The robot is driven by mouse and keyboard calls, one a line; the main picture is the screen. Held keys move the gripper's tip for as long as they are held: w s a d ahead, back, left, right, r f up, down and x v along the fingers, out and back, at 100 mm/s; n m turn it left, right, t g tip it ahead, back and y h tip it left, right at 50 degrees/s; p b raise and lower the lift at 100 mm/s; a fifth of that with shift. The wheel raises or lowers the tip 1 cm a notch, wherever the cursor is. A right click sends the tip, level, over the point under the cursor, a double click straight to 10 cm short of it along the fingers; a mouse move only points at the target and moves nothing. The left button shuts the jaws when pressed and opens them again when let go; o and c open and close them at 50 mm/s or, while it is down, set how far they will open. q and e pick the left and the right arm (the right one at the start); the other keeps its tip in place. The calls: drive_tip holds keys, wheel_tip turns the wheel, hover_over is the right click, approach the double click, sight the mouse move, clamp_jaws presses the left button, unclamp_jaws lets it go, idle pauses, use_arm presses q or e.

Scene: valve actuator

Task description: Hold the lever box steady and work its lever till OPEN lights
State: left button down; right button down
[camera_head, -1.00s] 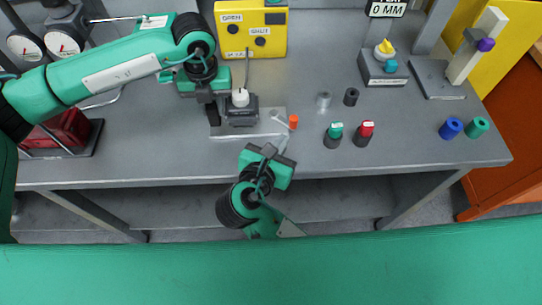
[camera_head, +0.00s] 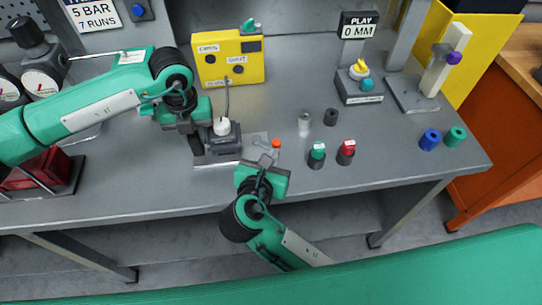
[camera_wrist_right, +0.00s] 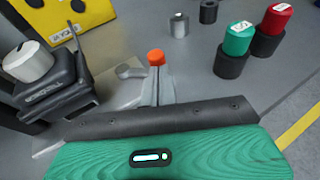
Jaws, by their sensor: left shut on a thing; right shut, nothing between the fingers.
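The lever box (camera_head: 226,144), dark grey with a white cap, sits on a pale base plate on the bench; it is at the left of the right wrist view (camera_wrist_right: 62,88). Its lever has an orange tip (camera_head: 276,144), also in the right wrist view (camera_wrist_right: 156,58). My left gripper (camera_head: 200,140) is shut on the lever box at its left side; its fingertips are partly hidden. My right gripper (camera_head: 265,160) is shut and empty, just in front of the orange tip; contact cannot be told. The yellow panel (camera_head: 222,70) has OPEN and SHUT lamps, both dark.
A green-topped knob (camera_head: 317,152) and a red-topped knob (camera_head: 346,150) stand right of the lever. Small cylinders (camera_head: 305,121) stand behind them. A PLAY 0 MM gauge (camera_head: 358,85) is further back. The bench front edge is near my right gripper.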

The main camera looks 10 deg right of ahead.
drive_tip(key=shift+w+d+n+y, duration=0.1)
drive_tip(key=shift+d+n+y, duration=0.15)
drive_tip(key=shift+n+y, duration=0.05)
drive_tip(key=shift+w+d+n+t+y, duration=0.3)
drive_tip(key=shift+d+n+y, duration=0.25)
drive_tip(key=shift+n+y, duration=0.35)
drive_tip(key=shift+w+d+n+t+y, duration=0.3)
drive_tip(key=shift+d+n+y, duration=0.35)
drive_tip(key=shift+y, duration=0.45)
drive_tip(key=shift+w+d+n+y, duration=0.25)
drive_tip(key=shift+w+d+y, duration=0.05)
drive_tip(key=shift+w, duration=0.15)
drive_tip(key=d+v, duration=0.1)
drive_tip(key=v, duration=1.1)
drive_tip(key=shift+a, duration=0.5)
